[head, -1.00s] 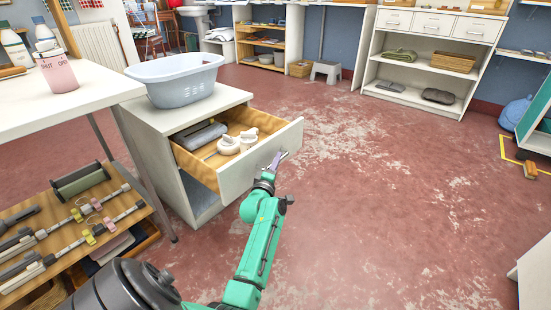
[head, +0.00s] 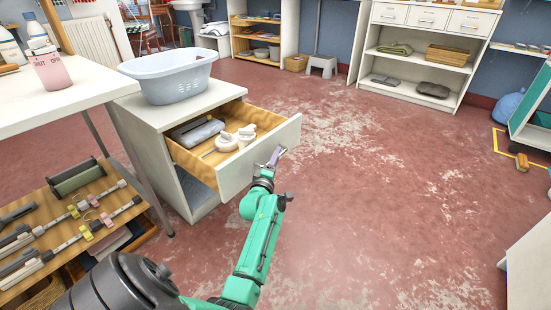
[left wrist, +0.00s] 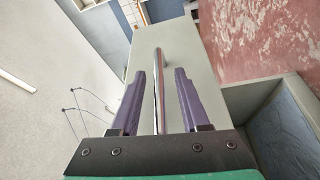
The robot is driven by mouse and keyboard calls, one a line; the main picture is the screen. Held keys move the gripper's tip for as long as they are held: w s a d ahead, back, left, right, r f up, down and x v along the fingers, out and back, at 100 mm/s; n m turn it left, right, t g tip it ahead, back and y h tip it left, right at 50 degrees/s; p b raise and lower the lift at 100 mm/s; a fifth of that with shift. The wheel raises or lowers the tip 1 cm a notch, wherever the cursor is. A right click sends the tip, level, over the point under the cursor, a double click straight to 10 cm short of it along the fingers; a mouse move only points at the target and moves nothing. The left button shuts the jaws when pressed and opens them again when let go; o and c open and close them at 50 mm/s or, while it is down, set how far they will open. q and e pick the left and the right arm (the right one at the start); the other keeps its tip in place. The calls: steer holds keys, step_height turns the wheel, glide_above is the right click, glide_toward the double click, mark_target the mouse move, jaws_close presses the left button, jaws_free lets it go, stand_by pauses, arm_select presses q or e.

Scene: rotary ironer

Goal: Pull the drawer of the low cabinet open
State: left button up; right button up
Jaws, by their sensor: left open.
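The low white cabinet (head: 133,117) stands left of the middle in the head view. Its drawer (head: 262,157) is pulled well out, showing a wooden inside with a grey item (head: 197,131) and white rounded items (head: 236,138). My left gripper (head: 275,156) is at the drawer's front. In the left wrist view its purple fingers (left wrist: 160,74) are open, one on each side of the metal bar handle (left wrist: 159,95), with gaps on both sides. The drawer front (left wrist: 190,50) lies beyond them. My right gripper is not in view.
A pale blue basket (head: 168,78) sits on the cabinet. A white table (head: 75,95) and a low wooden rack of tools (head: 75,210) stand at the left. The red floor (head: 380,190) right of the drawer is clear. White shelves (head: 420,55) stand at the back.

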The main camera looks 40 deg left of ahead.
arm_select(q)
steer(key=p+v, duration=0.4)
steer(key=v, duration=1)
steer(key=shift+s, duration=0.3)
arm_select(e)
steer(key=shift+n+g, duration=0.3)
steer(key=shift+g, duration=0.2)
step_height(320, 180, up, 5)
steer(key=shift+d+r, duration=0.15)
arm_select(q)
steer(key=shift+d, duration=0.1)
